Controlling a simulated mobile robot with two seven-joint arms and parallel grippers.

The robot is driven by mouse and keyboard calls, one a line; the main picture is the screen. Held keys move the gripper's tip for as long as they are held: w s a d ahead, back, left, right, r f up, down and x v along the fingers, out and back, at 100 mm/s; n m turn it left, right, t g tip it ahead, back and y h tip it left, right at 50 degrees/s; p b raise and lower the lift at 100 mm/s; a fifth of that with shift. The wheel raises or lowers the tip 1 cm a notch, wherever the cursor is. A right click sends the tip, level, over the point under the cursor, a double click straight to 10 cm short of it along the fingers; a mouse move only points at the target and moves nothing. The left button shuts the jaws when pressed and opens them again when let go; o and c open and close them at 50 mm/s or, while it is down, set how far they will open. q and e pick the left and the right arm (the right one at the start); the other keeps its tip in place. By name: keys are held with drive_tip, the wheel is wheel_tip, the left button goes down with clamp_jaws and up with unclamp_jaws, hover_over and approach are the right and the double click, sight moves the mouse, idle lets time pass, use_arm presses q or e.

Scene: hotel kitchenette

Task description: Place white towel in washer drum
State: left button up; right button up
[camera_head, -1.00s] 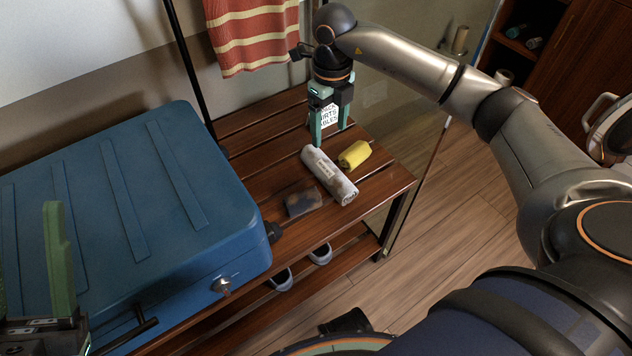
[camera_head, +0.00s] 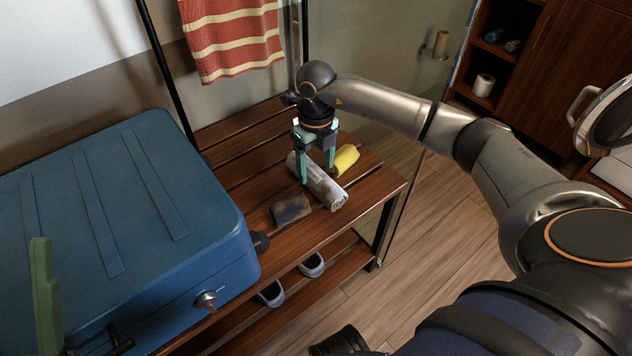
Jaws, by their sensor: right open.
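The rolled white towel (camera_head: 326,190) lies on the slatted wooden bench (camera_head: 235,170). It has greyish patches. My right gripper (camera_head: 318,172) is open and points down over the towel's far part, with its fingers on either side of the roll. I cannot tell whether they touch it. The washer's round door (camera_head: 610,115) shows only in part at the right edge, and the drum's inside is hidden. One green finger of my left gripper (camera_head: 45,295) shows at the lower left, above the blue case.
A yellow roll (camera_head: 345,160) lies close right of the towel, and a dark small packet (camera_head: 290,209) lies to its left. A large blue case (camera_head: 120,215) fills the bench's left. A striped red towel (camera_head: 233,40) hangs behind. Shoes (camera_head: 312,265) sit on the lower shelf.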

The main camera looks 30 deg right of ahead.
wheel_tip(320, 180, down, 2)
drive_tip(key=shift+f, duration=0.25)
use_arm(q)
drive_tip(key=shift+d+f, duration=0.1)
drive_tip(key=shift+f, duration=0.45)
use_arm(e)
drive_tip(key=shift+r, duration=0.1)
drive_tip(key=shift+c, duration=0.4)
drive_tip(key=c, duration=1.1)
use_arm(q)
drive_tip(key=shift+w, duration=0.1)
drive_tip(key=shift+r, duration=0.1)
use_arm(e)
drive_tip(key=shift+r, duration=0.15)
